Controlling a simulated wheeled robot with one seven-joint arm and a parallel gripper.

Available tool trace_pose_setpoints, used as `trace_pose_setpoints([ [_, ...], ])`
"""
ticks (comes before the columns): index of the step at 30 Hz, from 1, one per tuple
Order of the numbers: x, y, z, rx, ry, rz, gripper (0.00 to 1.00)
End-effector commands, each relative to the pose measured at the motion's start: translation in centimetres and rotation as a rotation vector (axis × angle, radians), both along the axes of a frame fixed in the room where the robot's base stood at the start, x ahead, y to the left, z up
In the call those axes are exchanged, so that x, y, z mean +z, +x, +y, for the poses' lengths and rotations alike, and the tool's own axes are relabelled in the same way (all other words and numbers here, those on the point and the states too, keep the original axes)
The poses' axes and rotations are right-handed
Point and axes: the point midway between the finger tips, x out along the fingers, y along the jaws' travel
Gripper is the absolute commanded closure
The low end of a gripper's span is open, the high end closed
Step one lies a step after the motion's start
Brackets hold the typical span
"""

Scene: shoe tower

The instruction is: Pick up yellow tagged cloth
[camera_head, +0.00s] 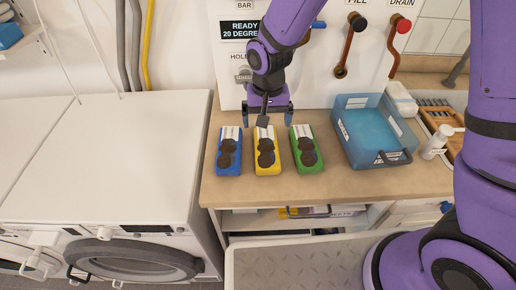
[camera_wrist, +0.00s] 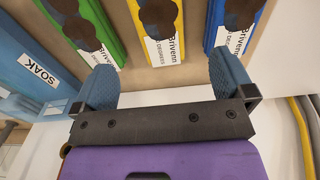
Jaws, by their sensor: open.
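The yellow cloth (camera_head: 267,163) lies on the wooden counter between a blue cloth (camera_head: 229,163) and a green cloth (camera_head: 306,161). It looks like a flat folded block with a white tag at its far end and dark brown round patches on top. My gripper (camera_head: 268,112) is open and empty above the far end of the yellow cloth. In the wrist view the yellow cloth (camera_wrist: 158,52) shows beyond and between the spread fingertips of my gripper (camera_wrist: 163,80), apart from them. Its outer part is cut off by the frame's top edge.
A blue basin (camera_head: 372,130) marked SOAK stands right of the green cloth. A white bottle (camera_head: 436,142) and a wooden rack are farther right. Levers (camera_head: 350,45) hang on the panel behind. A white washing machine (camera_head: 110,160) stands left. The counter in front of the cloths is clear.

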Motion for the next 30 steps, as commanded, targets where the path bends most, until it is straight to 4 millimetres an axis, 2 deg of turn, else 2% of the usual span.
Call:
trace_pose_setpoints([
  [6,-3.3,-0.1,0.0,0.0,-0.002,0.003,0.0],
  [14,-5.0,-0.2,-0.1,0.001,-0.001,0.002,0.0],
  [22,-8.6,-0.7,-0.1,0.0,-0.001,0.003,0.0],
  [30,-9.9,-0.7,-0.1,0.001,0.001,0.001,0.0],
])
